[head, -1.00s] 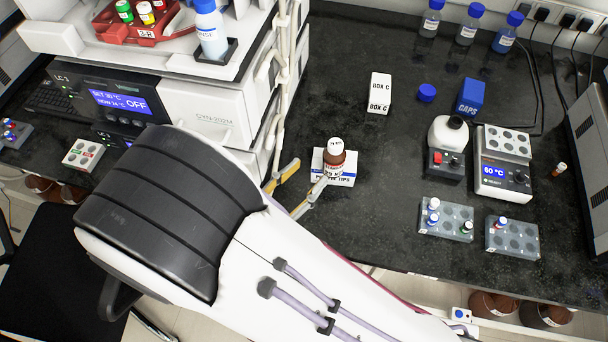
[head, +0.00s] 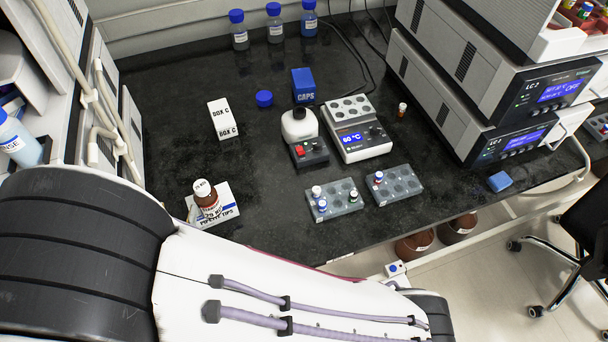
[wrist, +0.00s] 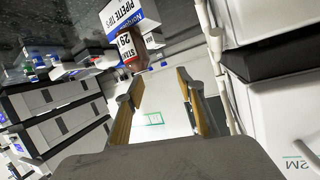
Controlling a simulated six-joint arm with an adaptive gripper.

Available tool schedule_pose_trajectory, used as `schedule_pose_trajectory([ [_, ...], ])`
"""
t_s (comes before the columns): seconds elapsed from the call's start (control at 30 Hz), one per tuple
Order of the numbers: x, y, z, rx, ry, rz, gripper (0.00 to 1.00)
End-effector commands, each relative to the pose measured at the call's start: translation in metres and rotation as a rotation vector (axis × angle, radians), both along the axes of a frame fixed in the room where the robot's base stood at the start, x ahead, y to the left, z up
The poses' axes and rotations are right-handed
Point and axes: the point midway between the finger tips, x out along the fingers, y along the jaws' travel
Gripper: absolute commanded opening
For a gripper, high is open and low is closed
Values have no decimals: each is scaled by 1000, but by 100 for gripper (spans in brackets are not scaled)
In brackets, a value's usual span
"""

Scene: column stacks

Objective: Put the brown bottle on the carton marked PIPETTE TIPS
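In the wrist view the bottle (wrist: 140,58) and the white and blue carton (wrist: 128,17) show beyond the fingertips. My gripper (wrist: 158,82) is open, its two tan-padded fingers apart with nothing between them. In the head view my arm hides most of the gripper; only a fingertip shows beside the carton's left edge.
A white BOX C carton (head: 223,119) stands behind the bottle. A blue cap (head: 264,99), a blue CAPS box (head: 303,85), a white heater (head: 358,140) and tube racks (head: 334,199) are to the right. A white instrument stack (head: 75,110) stands close on the left. Bare bench lies between.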

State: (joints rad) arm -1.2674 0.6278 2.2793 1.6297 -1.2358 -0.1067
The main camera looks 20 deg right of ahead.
Motion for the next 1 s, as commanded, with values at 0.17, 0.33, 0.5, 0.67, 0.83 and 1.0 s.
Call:
schedule_pose_trajectory([
  [0.17,31,11,14,144,84,63,38],
  [0.33,52,18,33,257,149,138,38],
  [0.5,68,20,57,345,201,220,38],
  [0.67,76,16,83,403,242,299,38],
  [0.83,78,5,111,440,278,382,38],
  [1.0,72,-14,136,446,313,456,38],
])
